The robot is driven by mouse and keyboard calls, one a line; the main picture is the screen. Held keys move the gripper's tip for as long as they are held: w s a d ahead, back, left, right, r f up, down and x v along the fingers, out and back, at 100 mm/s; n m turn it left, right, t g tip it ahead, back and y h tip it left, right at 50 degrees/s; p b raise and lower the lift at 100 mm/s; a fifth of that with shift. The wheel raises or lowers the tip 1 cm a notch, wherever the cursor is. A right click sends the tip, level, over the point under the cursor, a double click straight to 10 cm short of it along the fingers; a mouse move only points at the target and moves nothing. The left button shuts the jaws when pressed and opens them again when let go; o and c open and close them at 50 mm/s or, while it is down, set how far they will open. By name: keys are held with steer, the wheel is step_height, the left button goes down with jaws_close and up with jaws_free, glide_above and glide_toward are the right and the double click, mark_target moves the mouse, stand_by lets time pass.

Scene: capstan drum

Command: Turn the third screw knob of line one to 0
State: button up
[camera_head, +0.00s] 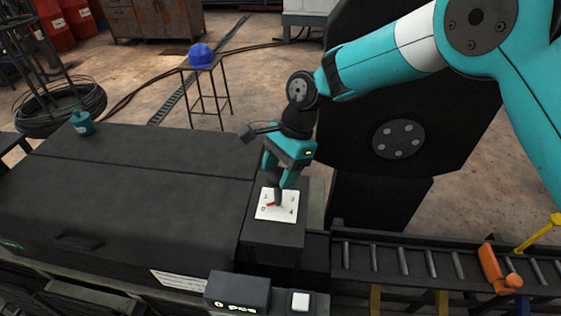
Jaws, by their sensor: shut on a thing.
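A white dial plate (262,214) with dark numerals lies on a dark box in the middle of the view. A 0 seems to stand at its lower left and a 4 at its lower right; the upper marks are small. A red part of the knob (271,205) shows on the plate, near the lower left side. My gripper (277,199) comes down from above and is shut on the knob, hiding most of it. Only this one dial is plain to see; I cannot tell its place in a line.
A long black housing (140,185) stands left of the dial. A roller conveyor (420,264) with an orange part (492,270) lies at right. A counter display (238,293) reads "0 pcs" in front. A blue helmet (201,54) sits on a stool behind.

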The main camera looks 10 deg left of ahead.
steer(key=o, duration=0.9)
steer(key=p+v, duration=0.2)
steer(key=v, duration=1.5)
steer(key=shift+d+r, duration=0.15)
steer(key=shift+r, duration=0.05)
